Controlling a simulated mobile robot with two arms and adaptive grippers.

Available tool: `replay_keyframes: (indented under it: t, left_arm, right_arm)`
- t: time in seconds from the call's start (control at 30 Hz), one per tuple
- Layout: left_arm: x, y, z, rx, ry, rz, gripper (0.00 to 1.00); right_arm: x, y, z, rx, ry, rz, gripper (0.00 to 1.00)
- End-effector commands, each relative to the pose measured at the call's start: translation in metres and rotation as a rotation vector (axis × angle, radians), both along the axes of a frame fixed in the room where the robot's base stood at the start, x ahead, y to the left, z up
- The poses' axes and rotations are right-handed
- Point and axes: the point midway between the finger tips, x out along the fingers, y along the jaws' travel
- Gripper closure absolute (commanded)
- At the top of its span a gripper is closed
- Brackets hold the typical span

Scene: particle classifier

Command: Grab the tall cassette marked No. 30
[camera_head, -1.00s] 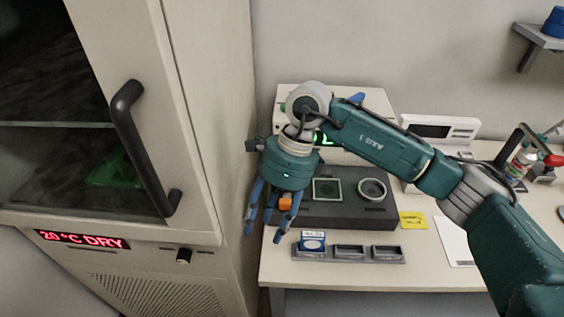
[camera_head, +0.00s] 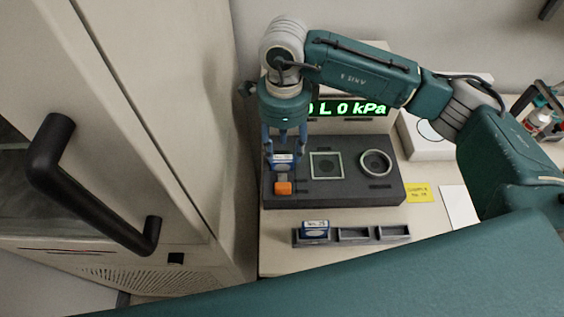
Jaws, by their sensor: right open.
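A blue cassette with a white label (camera_head: 282,158) stands at the left end of the dark device (camera_head: 330,197), behind an orange block. Its label is too small to read. My right gripper (camera_head: 284,164) points down over this cassette, with its blue fingers open on either side of it. I cannot tell whether the fingers touch it. My left gripper is not in view.
The orange block (camera_head: 283,188) is just in front of the gripped area. The device top also has a square frame (camera_head: 326,166) and a ring (camera_head: 376,163). A green display (camera_head: 355,108) stands behind. The cabinet's black handle (camera_head: 85,185) juts out at left. The other two rack slots are empty.

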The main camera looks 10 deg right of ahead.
Motion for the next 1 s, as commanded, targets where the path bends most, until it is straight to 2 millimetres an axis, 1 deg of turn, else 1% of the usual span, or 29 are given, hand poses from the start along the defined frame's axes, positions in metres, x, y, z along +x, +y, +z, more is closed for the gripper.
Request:
replay_keyframes:
  t: [0.17, 0.3, 0.43, 0.53, 0.7, 0.73, 0.93, 0.97, 1.0]
  left_arm:
    - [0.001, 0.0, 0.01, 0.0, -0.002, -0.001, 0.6]
    - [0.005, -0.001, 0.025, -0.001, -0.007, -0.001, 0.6]
    - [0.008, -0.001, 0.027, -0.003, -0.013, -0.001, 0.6]
    - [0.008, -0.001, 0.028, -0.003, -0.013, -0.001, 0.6]
    - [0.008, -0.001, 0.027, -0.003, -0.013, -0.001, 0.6]
    - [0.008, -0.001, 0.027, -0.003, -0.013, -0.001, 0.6]
    - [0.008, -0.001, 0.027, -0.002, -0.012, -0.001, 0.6]
    - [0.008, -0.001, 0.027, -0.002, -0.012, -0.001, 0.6]
    - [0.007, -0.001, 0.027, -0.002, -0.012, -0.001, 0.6]
  right_arm:
    - [-0.001, 0.001, -0.013, -0.001, 0.004, 0.0, 0.55]
    - [0.0, 0.002, -0.033, -0.002, 0.005, -0.001, 0.55]
    - [0.001, 0.003, -0.051, 0.001, 0.003, -0.001, 0.55]
    - [0.001, 0.003, -0.056, 0.0, 0.001, 0.0, 0.55]
    - [0.001, 0.003, -0.057, 0.0, 0.0, 0.0, 0.55]
    - [0.001, 0.003, -0.057, 0.0, 0.0, 0.0, 0.57]
    - [0.001, 0.003, -0.057, 0.0, 0.0, 0.0, 0.97]
    - [0.001, 0.003, -0.057, 0.001, 0.0, 0.0, 1.0]
    - [0.001, 0.003, -0.057, 0.001, 0.0, 0.0, 1.0]
